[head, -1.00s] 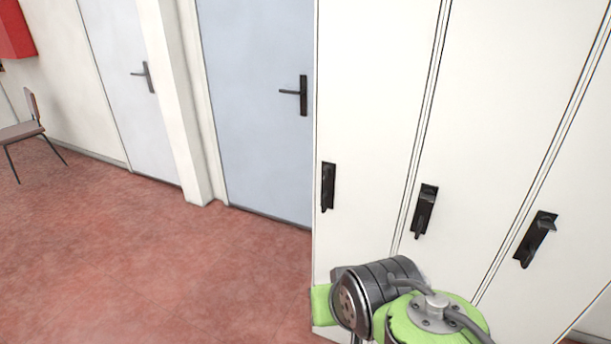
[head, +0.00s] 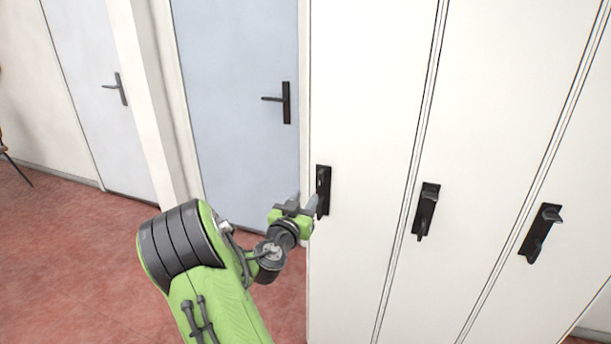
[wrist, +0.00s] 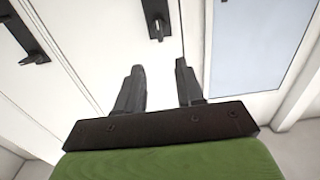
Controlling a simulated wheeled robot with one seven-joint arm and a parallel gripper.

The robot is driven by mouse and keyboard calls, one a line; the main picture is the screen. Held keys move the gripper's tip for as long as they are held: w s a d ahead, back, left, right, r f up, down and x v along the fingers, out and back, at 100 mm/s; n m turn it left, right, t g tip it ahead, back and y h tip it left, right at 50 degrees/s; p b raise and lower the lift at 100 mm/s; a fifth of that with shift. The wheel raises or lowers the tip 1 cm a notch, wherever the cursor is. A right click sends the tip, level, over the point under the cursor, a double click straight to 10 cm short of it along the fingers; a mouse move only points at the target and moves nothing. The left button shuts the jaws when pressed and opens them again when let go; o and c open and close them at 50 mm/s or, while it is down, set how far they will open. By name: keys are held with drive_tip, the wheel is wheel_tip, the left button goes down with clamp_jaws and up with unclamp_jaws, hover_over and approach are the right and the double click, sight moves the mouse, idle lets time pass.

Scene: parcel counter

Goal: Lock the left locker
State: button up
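The left locker (head: 365,110) is the leftmost of the white lockers in the head view, and its door looks shut. Its black handle plate (head: 324,182) is near the door's left edge; the lower part of the handle is partly behind my gripper. My gripper (head: 305,197) is open and empty, with its fingers pointing up close to this handle. I cannot tell whether they touch it in the head view. In the wrist view, my gripper's fingers (wrist: 160,67) are spread apart, and the handle (wrist: 156,12) is beyond the tips with a visible gap.
Two more lockers to the right have black handles, the middle one (head: 425,211) and the right one (head: 540,233). A blue door (head: 235,60) and a paler door (head: 90,90) stand to the left. The red floor (head: 60,270) there is clear.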

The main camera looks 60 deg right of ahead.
sight(320, 175)
drive_tip(key=d+p, duration=0.1)
drive_tip(key=d, duration=0.3)
drive_tip(key=w+d+p, duration=0.1)
drive_tip(key=d, duration=0.3)
drive_tip(key=w+d+p, duration=0.1)
drive_tip(key=d, duration=0.4)
drive_tip(key=shift+p, duration=0.35)
drive_tip(key=shift+a, duration=0.15)
clamp_jaws()
